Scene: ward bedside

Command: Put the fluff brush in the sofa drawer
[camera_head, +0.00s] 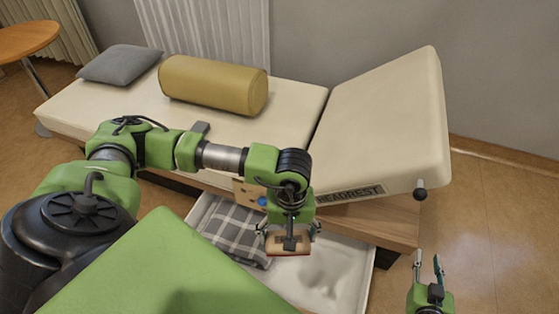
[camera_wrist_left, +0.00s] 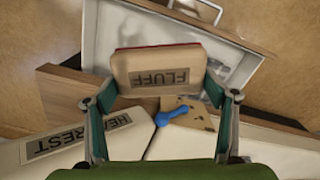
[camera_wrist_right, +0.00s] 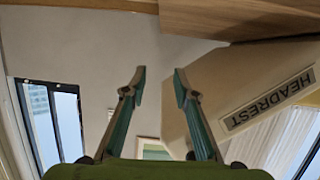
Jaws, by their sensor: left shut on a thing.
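The fluff brush (camera_head: 291,241) is a tan block with a thin red edge. It shows in the left wrist view (camera_wrist_left: 161,86) with the label FLUFF. My left gripper (camera_wrist_left: 160,95) is shut on it, one finger at each side, and holds it over the sofa drawer (camera_head: 345,284). The drawer is pulled out, with a white inside, and also shows in the left wrist view (camera_wrist_left: 120,27). The gripper and brush hide part of it. My right gripper (camera_head: 428,267) is open and empty, right of the drawer; its fingers are apart in the right wrist view (camera_wrist_right: 159,78).
A plaid grey cloth (camera_head: 232,232) lies in the drawer's left part; its right part looks bare. The cream sofa (camera_head: 390,125) with a raised HEADREST end stands behind, bearing a yellow bolster (camera_head: 210,84) and grey pillow (camera_head: 120,64). A blue item (camera_wrist_left: 172,113) is at the sofa front.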

